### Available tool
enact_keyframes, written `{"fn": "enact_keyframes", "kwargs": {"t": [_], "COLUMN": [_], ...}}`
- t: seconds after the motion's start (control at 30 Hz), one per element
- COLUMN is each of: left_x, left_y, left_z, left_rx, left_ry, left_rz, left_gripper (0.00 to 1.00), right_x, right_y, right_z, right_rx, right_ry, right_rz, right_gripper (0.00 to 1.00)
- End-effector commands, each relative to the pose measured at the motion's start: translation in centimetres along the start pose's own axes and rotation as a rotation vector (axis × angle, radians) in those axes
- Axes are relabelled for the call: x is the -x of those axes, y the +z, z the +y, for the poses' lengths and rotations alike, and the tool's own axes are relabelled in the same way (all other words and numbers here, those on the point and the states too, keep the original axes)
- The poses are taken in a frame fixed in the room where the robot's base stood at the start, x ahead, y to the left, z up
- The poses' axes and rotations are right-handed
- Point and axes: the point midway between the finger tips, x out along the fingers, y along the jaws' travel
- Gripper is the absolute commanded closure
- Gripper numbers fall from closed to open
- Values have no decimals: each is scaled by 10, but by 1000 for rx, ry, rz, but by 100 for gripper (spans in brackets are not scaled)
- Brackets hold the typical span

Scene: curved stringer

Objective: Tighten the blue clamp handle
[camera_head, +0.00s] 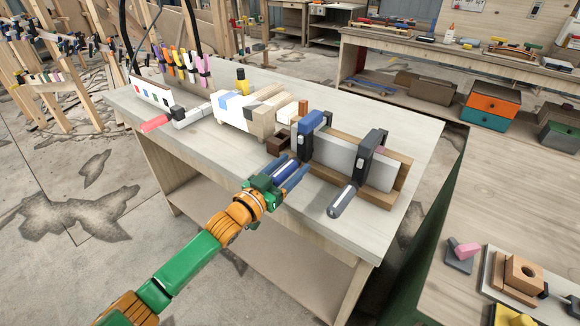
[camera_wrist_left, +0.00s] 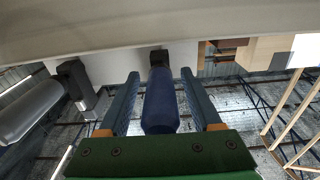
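The blue clamp (camera_head: 308,131) grips the white-and-brown board assembly (camera_head: 334,158) on the workbench, with its blue handle (camera_head: 286,171) pointing out over the front edge. My left gripper (camera_head: 291,169) reaches in from the lower left, with one finger on each side of this handle. In the left wrist view the blue handle (camera_wrist_left: 160,101) lies lengthwise between the two fingers (camera_wrist_left: 160,80). Narrow gaps show on both sides, so the gripper is open around it. My right gripper is not in view.
A black clamp (camera_head: 368,158) with a grey handle (camera_head: 343,200) stands to the right on the same assembly; the grey handle also shows in the wrist view (camera_wrist_left: 30,108). Wooden blocks (camera_head: 250,108) and a red-handled clamp (camera_head: 156,124) lie to the left. The bench's right end is clear.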

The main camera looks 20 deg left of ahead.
Motion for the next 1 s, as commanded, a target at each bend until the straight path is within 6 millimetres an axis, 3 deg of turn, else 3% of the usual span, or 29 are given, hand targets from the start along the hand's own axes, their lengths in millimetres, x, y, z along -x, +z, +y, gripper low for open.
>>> {"fn": "enact_keyframes", "kwargs": {"t": [0.17, 0.57, 1.0], "left_x": [4, 66, 76], "left_y": [1, 2, -1], "left_z": [0, 0, 0], "left_rx": [1, 0, 1], "left_ry": [-1, 0, 0], "left_rz": [-1, -2, -2], "left_gripper": [34, 34, 34], "right_x": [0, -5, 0], "right_y": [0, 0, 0], "right_z": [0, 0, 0], "right_rx": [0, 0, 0], "right_ry": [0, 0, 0], "right_rz": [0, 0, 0], "right_gripper": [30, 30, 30]}}
